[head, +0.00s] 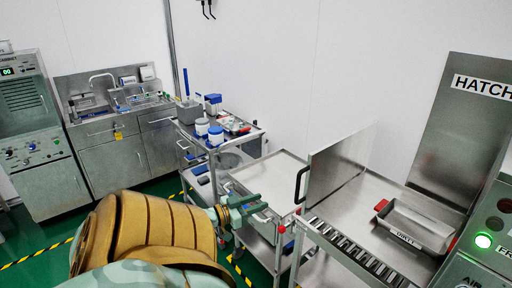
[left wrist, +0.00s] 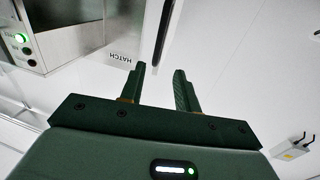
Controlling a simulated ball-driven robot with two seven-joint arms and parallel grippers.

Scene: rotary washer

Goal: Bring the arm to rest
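My left arm comes in from the lower left in the head view. Its gripper (head: 264,208) is held up in front of the steel cart, with its fingers pointing right. In the left wrist view the two fingers of the left gripper (left wrist: 160,70) stand apart with nothing between them. The wrist view is tilted and shows the HATCH sign (left wrist: 124,56) and pale wall beyond the fingers. My right gripper is in neither view.
A steel cart top (head: 285,172) lies close beyond the left gripper. A raised steel panel with a black handle (head: 301,184) stands to the right. A DIRTY tray (head: 418,226) sits on the hatch table. A cart with blue-lidded jars (head: 215,135) stands behind.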

